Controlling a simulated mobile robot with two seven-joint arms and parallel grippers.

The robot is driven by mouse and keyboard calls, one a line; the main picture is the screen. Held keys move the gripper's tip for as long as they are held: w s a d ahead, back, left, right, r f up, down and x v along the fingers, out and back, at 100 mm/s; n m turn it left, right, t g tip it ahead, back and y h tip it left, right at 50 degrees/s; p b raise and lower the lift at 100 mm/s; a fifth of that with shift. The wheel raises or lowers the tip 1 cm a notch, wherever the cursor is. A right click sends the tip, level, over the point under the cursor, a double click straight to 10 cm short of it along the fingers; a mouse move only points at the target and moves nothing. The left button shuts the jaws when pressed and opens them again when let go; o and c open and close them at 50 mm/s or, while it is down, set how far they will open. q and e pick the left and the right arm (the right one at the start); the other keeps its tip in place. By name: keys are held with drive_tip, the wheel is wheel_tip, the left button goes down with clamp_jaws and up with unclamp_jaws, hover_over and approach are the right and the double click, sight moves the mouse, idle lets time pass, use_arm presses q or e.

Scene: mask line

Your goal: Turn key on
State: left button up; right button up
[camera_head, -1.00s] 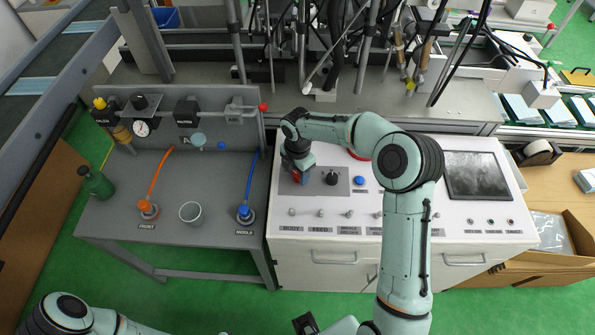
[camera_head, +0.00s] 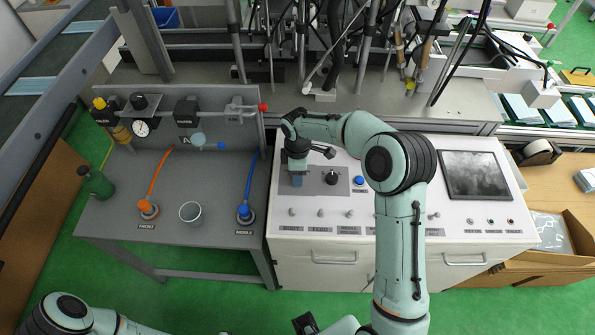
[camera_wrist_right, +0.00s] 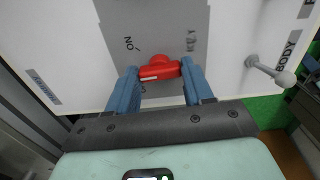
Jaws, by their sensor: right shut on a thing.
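The red key (camera_wrist_right: 160,68) sits on a grey switch plate (camera_wrist_right: 170,20) in the right wrist view. The letters ON and a short mark are beside it, and KEY is printed on the other side. My right gripper (camera_wrist_right: 160,78) has its two blue fingers shut on the key, one at each end of its bar. In the head view my right gripper (camera_head: 298,181) points down at the left part of the white console (camera_head: 330,255) and hides the key.
On the console beside the gripper are a black knob (camera_head: 332,176), a blue button (camera_head: 359,181), a row of small toggle levers and a screen (camera_head: 475,175). A grey bench (camera_head: 165,210) with a cup (camera_head: 191,212) and hoses stands left.

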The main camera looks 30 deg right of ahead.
drive_tip(key=m, duration=0.4)
drive_tip(key=shift+m, duration=0.3)
drive_tip(key=m, duration=0.4)
drive_tip(key=shift+m, duration=0.4)
drive_tip(key=o, duration=1)
drive_tip(key=shift+o, duration=0.2)
drive_tip(key=shift+r, duration=0.1)
wheel_tip(320, 180, up, 13)
drive_tip(key=shift+r+p, duration=0.15)
drive_tip(key=shift+p, duration=0.3)
